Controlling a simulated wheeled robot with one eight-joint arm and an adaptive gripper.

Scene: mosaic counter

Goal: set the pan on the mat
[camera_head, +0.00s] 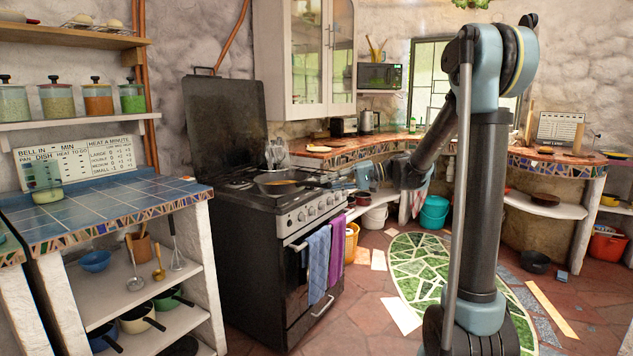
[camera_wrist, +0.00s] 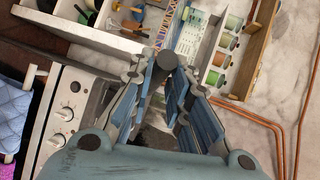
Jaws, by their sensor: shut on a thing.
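The dark pan (camera_head: 278,187) is at the cooker top in the head view, with its handle pointing right. Whether it rests on the hob or hangs just above it is unclear. My gripper (camera_head: 338,180) is at the right end of the handle, shut on it. In the wrist view the dark round handle (camera_wrist: 165,61) shows between the fingertips; the pan's bowl cannot be made out there. No mat for the pan can be picked out with certainty on the counters.
The black cooker (camera_head: 262,262) has its lid (camera_head: 224,118) raised behind the pan and towels (camera_head: 319,262) on its front. A blue-tiled counter (camera_head: 110,200) stands left, with a glass jar (camera_head: 47,190). A green mosaic oval (camera_head: 410,262) lies on the floor.

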